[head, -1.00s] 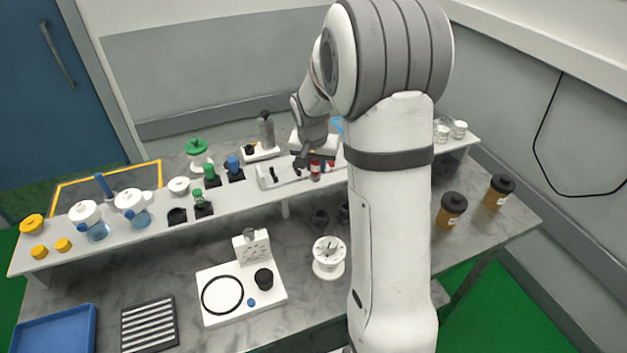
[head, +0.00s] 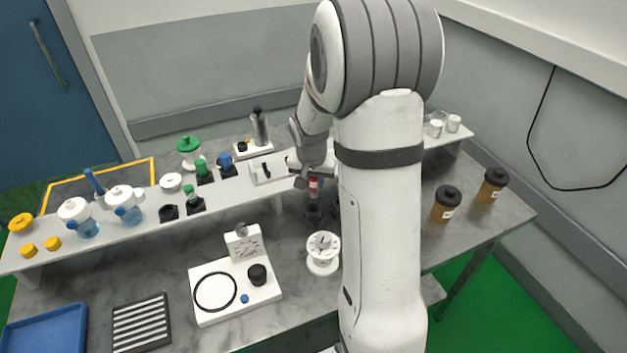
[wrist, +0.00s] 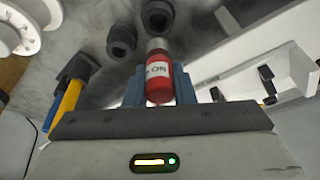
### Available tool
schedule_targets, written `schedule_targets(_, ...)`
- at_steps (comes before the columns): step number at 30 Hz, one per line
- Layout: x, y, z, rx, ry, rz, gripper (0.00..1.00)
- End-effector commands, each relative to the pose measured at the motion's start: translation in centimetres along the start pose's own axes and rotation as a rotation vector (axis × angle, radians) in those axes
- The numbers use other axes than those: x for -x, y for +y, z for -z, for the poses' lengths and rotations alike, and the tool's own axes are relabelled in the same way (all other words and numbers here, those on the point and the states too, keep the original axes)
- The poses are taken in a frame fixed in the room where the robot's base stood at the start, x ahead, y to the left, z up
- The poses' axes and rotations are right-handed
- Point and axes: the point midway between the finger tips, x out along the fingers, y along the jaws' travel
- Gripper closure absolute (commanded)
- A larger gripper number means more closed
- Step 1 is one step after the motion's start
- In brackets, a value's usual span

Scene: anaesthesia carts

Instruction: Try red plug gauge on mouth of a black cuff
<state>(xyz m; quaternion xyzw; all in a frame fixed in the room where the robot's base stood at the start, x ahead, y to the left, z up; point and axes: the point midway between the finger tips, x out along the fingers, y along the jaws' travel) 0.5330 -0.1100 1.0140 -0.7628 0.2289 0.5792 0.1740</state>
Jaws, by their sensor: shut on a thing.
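My gripper (wrist: 158,92) is shut on the red plug gauge (wrist: 159,80), which has a white label and a silver end pointing away from the jaws. In the head view the gauge (head: 314,188) hangs from my gripper (head: 304,181) in front of the raised shelf. One black cuff (wrist: 157,16) lies just beyond the silver end in the wrist view, its dark mouth showing. A second black cuff (wrist: 121,40) is to its left. In the head view a cuff (head: 313,214) sits on the bench below the gauge. Contact between gauge and cuff cannot be told.
The raised shelf (head: 130,222) carries a white rack (head: 262,170) and several bottles. A white spool (head: 322,252) stands in front of the cuffs. A white fixture board (head: 215,305) is further left. My arm hides part of the bench at right.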

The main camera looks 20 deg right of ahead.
Motion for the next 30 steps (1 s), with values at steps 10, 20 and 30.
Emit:
schedule_targets(10,-2.7,0.0,-0.8,0.0,0.0,0.0,0.97)
schedule_targets(20,-4.8,-0.1,-1.3,0.001,0.001,0.001,0.97)
schedule_targets(30,-5.2,-0.1,-1.4,0.001,0.001,0.001,0.97)
